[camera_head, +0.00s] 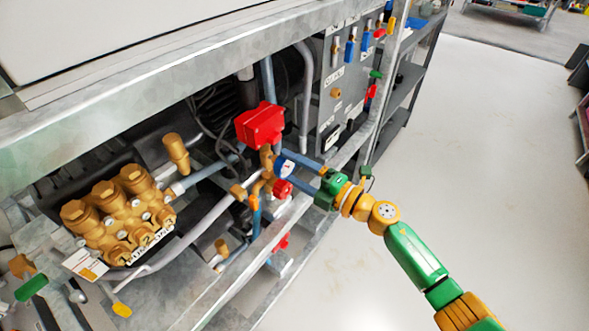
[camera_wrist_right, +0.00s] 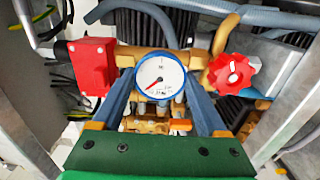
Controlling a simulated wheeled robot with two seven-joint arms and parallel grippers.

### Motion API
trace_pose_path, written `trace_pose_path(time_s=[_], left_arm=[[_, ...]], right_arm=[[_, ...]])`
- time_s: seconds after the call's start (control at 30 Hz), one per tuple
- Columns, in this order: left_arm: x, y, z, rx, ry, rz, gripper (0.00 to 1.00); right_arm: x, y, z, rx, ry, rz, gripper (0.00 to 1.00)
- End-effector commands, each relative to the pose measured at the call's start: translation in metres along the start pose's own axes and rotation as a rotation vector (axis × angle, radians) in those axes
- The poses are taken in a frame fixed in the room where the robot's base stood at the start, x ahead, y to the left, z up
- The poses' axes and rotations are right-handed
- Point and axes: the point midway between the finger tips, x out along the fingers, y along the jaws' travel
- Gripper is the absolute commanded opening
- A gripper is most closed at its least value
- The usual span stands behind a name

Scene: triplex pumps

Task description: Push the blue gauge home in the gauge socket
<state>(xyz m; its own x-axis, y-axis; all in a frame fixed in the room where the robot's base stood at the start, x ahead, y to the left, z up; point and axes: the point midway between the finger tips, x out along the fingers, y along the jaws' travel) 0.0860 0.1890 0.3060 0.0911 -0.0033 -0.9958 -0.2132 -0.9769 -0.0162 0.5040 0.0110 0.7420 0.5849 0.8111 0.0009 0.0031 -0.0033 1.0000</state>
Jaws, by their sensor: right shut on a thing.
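The blue gauge (camera_wrist_right: 160,79) has a white round dial, a blue rim and a red needle. It faces the right wrist camera, and it also shows in the head view (camera_head: 287,169). My right gripper (camera_head: 291,165) is shut on the gauge, with one blue-grey finger on each side of it in the wrist view (camera_wrist_right: 160,94). The gauge sits in front of the brass pipework (camera_wrist_right: 203,57). The gauge socket is hidden behind the dial, so I cannot tell how deep the gauge sits. My left gripper is not in view.
A red box (camera_head: 260,124) stands above the gauge in the head view. A red knob (camera_wrist_right: 234,73) is close to the right finger in the wrist view. The brass pump (camera_head: 118,214) lies left inside the metal frame. The floor (camera_head: 480,190) at right is clear.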

Motion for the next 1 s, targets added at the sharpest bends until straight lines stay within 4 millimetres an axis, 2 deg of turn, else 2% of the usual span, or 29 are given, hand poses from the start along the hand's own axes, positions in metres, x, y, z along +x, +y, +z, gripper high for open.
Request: trace_pose_path(time_s=[0.5, 0.53, 0.6, 0.83, 1.0], left_arm=[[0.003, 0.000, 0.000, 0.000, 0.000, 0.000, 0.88], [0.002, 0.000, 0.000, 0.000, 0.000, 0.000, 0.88], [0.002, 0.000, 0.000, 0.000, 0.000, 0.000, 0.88], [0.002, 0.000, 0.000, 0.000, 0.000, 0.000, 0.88], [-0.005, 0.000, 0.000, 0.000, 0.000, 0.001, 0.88]], right_arm=[[0.008, 0.000, 0.000, -0.001, 0.000, 0.000, 0.00], [0.008, 0.000, 0.000, -0.001, 0.000, 0.000, 0.84], [0.008, 0.000, 0.000, -0.001, 0.000, 0.000, 1.00], [0.006, 0.000, 0.000, -0.001, -0.001, -0.002, 1.00], [-0.026, 0.000, 0.000, -0.001, -0.001, -0.005, 1.00]])
